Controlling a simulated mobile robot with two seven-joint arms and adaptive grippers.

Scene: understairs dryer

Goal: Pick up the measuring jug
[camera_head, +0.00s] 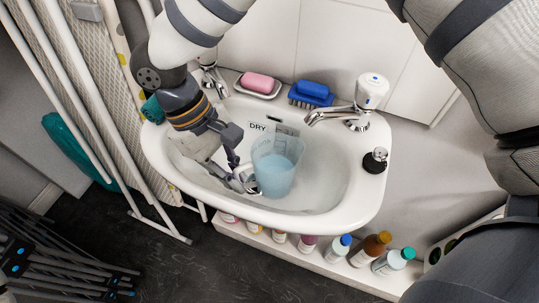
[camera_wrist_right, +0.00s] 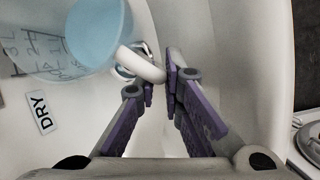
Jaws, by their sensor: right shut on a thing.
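The measuring jug (camera_head: 277,170) is clear and bluish, with a light blue lower part that may be liquid. It stands about upright in the white sink basin, and I cannot tell whether it touches the bottom. My right gripper (camera_head: 236,168) reaches down into the basin at the jug's left side. In the right wrist view the jug (camera_wrist_right: 95,35) is at the upper left, with dark markings on its wall. Its pale handle lies between the fingertips of my right gripper (camera_wrist_right: 157,82), which is shut on it. My left gripper is out of view.
The sink rim (camera_head: 300,218) surrounds the jug. A tap (camera_head: 350,112), pink soap (camera_head: 257,83), a blue brush (camera_head: 312,92) and a dark stopper (camera_head: 375,160) are on the rim. Several bottles (camera_head: 337,249) stand below.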

